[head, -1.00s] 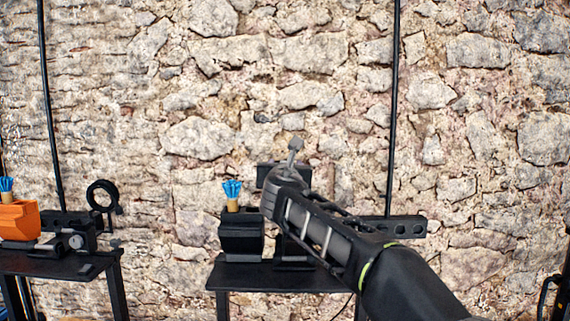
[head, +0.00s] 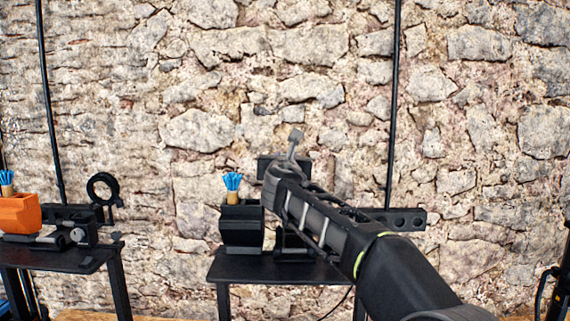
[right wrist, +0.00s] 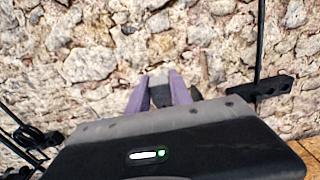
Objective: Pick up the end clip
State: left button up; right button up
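A small grey piece (head: 297,134), which looks like the end clip, shows at the tip of my right gripper (head: 294,148), in front of the stone wall. In the right wrist view the purplish fingers of the right gripper (right wrist: 161,88) stand a little apart with a grey block, the end clip (right wrist: 159,96), filling the gap between them. Its lower part is hidden by the hand's body. My left gripper is in neither view.
A black bar with holes (head: 402,219) stands out to the right, partly behind my arm. Another table at left holds an orange box (head: 17,214).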

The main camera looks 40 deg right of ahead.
grip_shut()
jog(key=shift+r, duration=0.45)
notch_tip(320, 180, up, 9)
jog(key=shift+r+p, duration=0.1)
jog(key=shift+p, duration=0.8)
